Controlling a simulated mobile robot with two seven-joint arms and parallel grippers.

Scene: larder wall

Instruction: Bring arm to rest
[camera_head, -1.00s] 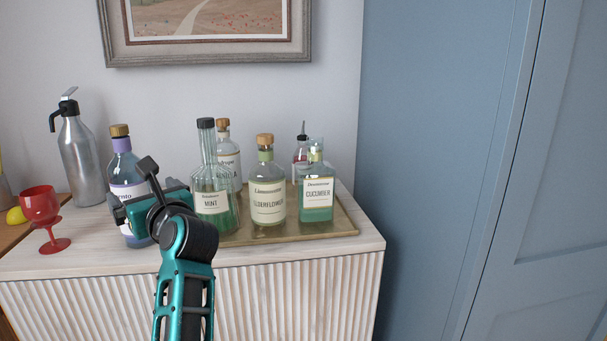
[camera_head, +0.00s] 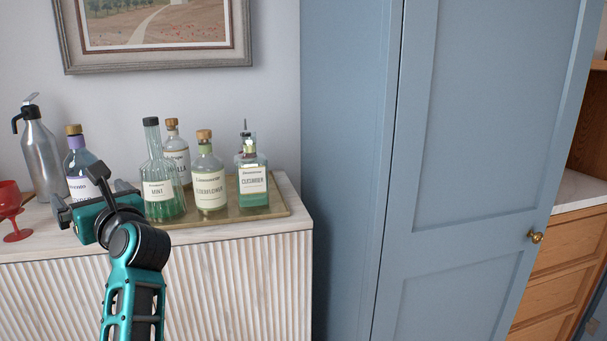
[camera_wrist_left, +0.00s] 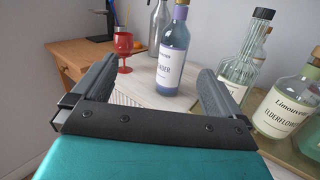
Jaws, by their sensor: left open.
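My left arm with its teal and black gripper (camera_head: 92,198) reaches in over the front of the white sideboard (camera_head: 288,222). In the left wrist view the left gripper (camera_wrist_left: 152,90) is open, its two jaws wide apart with nothing between them. A lavender-labelled bottle (camera_wrist_left: 172,55) stands beyond the jaws; in the head view this bottle (camera_head: 76,160) is partly hidden behind the gripper. The mint bottle (camera_head: 160,180) stands just right of the gripper. My right gripper is not in view.
A brass tray (camera_head: 275,208) bears the elderflower bottle (camera_head: 209,180), the cucumber bottle (camera_head: 252,182) and others. A red goblet (camera_head: 10,205) and a steel siphon (camera_head: 40,155) stand at left. A blue door (camera_head: 470,150) with a brass knob (camera_head: 535,237) is at right.

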